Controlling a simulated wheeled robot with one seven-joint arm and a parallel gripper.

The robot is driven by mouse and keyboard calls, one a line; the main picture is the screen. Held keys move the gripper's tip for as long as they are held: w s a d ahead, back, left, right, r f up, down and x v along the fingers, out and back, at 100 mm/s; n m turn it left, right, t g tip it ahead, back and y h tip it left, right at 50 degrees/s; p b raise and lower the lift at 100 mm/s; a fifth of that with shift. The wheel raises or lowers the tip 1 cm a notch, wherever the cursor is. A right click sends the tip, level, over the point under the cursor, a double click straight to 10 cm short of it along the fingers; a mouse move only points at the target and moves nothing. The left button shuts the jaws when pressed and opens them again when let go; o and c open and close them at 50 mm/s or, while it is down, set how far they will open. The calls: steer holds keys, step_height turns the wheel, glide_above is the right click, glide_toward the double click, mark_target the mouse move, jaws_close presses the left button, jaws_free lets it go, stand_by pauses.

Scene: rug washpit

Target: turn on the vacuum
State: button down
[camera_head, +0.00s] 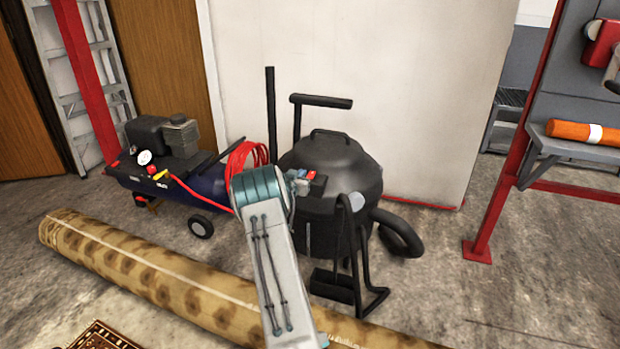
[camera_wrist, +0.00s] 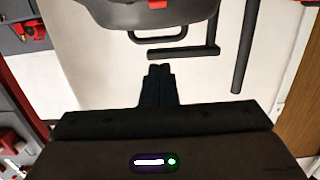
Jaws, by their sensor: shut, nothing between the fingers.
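The vacuum (camera_head: 345,165) is a black drum with a domed lid, a top handle and a hose at its right side, standing upright on the floor in the head view. A small red part (camera_head: 318,178), perhaps its switch, shows on the vacuum's front just right of my arm's end. In the wrist view the vacuum's dark body (camera_wrist: 190,12) fills the top edge, with a small red patch (camera_wrist: 158,4) on it. My gripper (camera_wrist: 160,70) is shut and empty, apart from the vacuum's body in that view.
A compressor (camera_head: 175,165) with a red hose stands left of the vacuum. A rolled rug (camera_head: 150,265) lies across the floor in front. A black push handle (camera_head: 320,101) rises behind the vacuum. A red-framed shelf (camera_head: 575,150) stands right. Floor between vacuum and shelf is clear.

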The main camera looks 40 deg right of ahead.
steer(key=b, duration=0.3)
glide_above(311, 175)
steer(key=a, duration=0.2)
steer(key=shift+s+d+f, duration=0.2)
steer(key=shift+s+f, duration=0.2)
steer(key=shift+f, duration=0.1)
steer(key=shift+w+d+f+b, duration=0.15)
steer(key=shift+f+b, duration=0.25)
steer(key=shift+f, duration=0.6)
steer(key=shift+w+d+f+b, duration=0.15)
steer(key=shift+f+b, duration=0.25)
steer(key=shift+f, duration=0.55)
steer(key=shift+s, duration=0.1)
